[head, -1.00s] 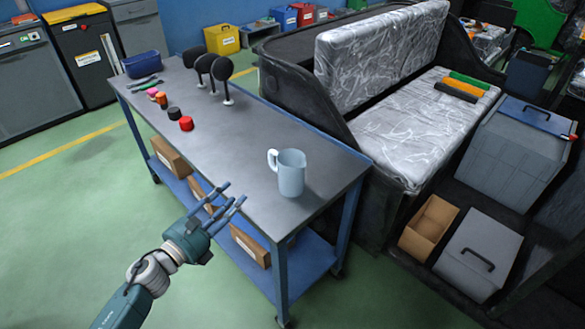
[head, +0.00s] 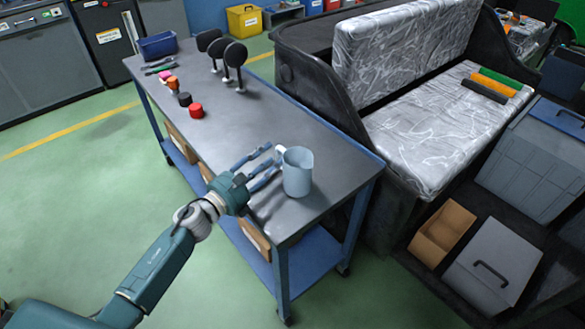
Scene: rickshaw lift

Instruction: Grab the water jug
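The water jug (head: 298,173) is pale blue-grey and stands upright near the front right end of the grey worktable (head: 255,130). Its handle side faces left, toward my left gripper (head: 268,165). My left gripper is over the table at the jug's left side, with its fingers apart and pointing at the jug. The fingertips are beside the handle and overlap it in the picture; I cannot tell whether they touch it. My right gripper is not in view.
A red cap (head: 196,111), several small coloured items, black round paddles on stands (head: 235,54) and a blue bin (head: 157,46) are farther back on the table. A rickshaw with a silver seat (head: 435,130) stands close on the right. Green floor is open at left.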

